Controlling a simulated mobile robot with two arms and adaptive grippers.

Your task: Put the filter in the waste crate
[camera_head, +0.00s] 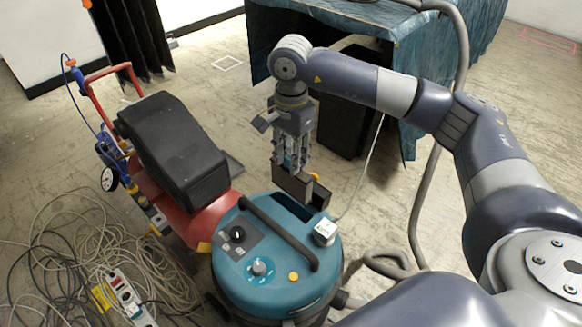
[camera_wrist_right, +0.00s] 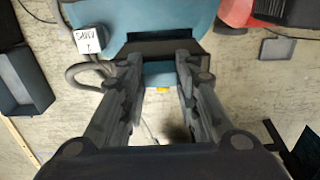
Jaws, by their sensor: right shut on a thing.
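My right gripper (camera_head: 290,168) is shut on a dark, box-shaped piece, which I take to be the filter (camera_head: 291,187). The gripper points down and holds it just above the back of the teal vacuum (camera_head: 265,292), near a dark slot in its top. In the right wrist view the filter (camera_wrist_right: 152,47) spans both fingertips (camera_wrist_right: 160,62), with the teal body behind it. A dark open-topped box (camera_wrist_right: 22,82) stands on the floor at the left of the wrist view; it may be the waste crate. My left gripper is not in view.
A red cart (camera_head: 200,222) carrying a black case (camera_head: 173,150) stands left of the vacuum. Cables (camera_head: 75,240) and a power strip (camera_head: 130,298) lie at lower left. A cloth-covered table (camera_head: 425,60) stands behind, with a black box (camera_head: 345,128) beneath. A small white labelled block (camera_head: 325,233) sits on the vacuum.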

